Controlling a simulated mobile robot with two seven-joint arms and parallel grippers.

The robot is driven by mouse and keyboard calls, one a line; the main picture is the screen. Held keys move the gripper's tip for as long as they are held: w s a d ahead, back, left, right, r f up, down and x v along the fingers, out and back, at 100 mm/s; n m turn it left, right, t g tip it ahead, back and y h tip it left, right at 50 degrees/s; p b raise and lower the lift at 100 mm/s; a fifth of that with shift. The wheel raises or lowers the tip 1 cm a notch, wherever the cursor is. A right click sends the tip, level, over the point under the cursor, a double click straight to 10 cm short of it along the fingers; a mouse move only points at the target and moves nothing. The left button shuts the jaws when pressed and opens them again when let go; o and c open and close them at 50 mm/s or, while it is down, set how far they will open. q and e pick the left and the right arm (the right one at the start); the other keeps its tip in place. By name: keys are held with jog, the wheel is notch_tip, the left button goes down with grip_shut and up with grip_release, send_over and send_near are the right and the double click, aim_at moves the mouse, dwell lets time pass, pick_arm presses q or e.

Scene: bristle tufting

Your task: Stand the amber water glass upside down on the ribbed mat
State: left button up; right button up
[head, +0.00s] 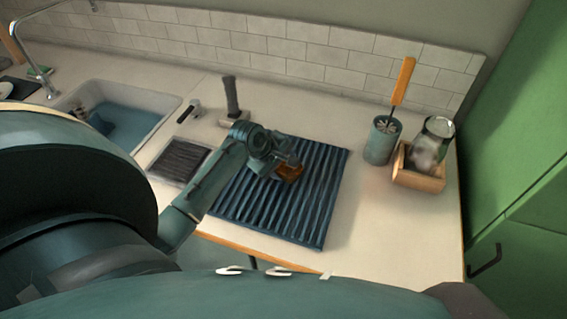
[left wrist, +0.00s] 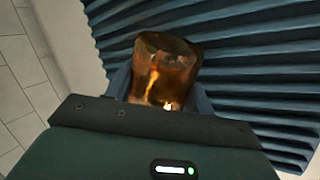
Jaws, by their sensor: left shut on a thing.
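The amber water glass (head: 289,173) is held at my left gripper (head: 283,164) over the upper middle of the ribbed mat in the head view. In the left wrist view the glass (left wrist: 166,68) sits between the two fingers of my left gripper (left wrist: 160,90), which is shut on it. The dark blue ribbed mat (head: 270,217) lies flat on the counter and also fills the right side of the left wrist view (left wrist: 250,75). I cannot tell whether the glass touches the mat or which end is up. My right gripper is not in view.
A cup with an orange-handled brush (head: 381,140) and a wooden box (head: 418,179) holding a clear jar stand right of the mat. A sink (head: 125,110) and small dark rack (head: 180,160) lie to the left. The mat's right half is clear.

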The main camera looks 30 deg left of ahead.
pick_arm(q)
jog(key=shift+f, duration=0.15)
jog(key=o, duration=1.2)
jog(key=shift+o, duration=0.4)
jog(key=shift+s+f, duration=0.2)
jog(key=v, duration=1.3)
jog(key=shift+r, duration=0.35)
jog(key=shift+w, duration=0.15)
